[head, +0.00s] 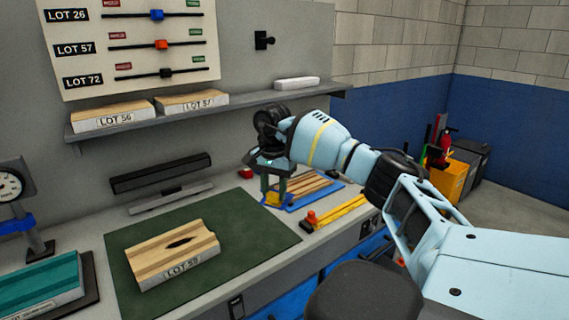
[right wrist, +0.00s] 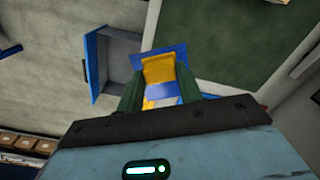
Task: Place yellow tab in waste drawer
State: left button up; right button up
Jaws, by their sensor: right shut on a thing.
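My right gripper (head: 275,198) hangs over the bench beside the green mat, fingers pointing down. It is shut on the yellow tab (right wrist: 158,70), which shows between the green fingers (right wrist: 158,90) in the right wrist view. In the head view only a bit of yellow shows at the fingertips. In the right wrist view a drawer (right wrist: 120,48) with a grey inside and a blue front stands open, left of the fingers. I cannot read a label on it, so I cannot tell whether it is the waste drawer. My left gripper is out of view.
A blue tray (head: 322,194) with wooden strips sits behind the gripper. Yellow bars (head: 345,212) lie near the bench's front edge. A shelf (head: 215,108) runs along the wall.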

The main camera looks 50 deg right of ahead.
jog(key=s+a+f+n, duration=0.5)
jog(key=a+f, duration=0.2)
jog(key=a, duration=0.3)
jog(key=s+a+f+n, duration=0.5)
jog(key=a+f, duration=0.3)
jog(key=a, duration=0.2)
jog(key=s+a+f+n, duration=0.5)
jog(key=a+f, duration=0.3)
jog(key=a, duration=0.3)
jog(key=shift+f, duration=0.15)
jog(key=shift+s+d, duration=0.15)
jog(key=shift+d, duration=0.05)
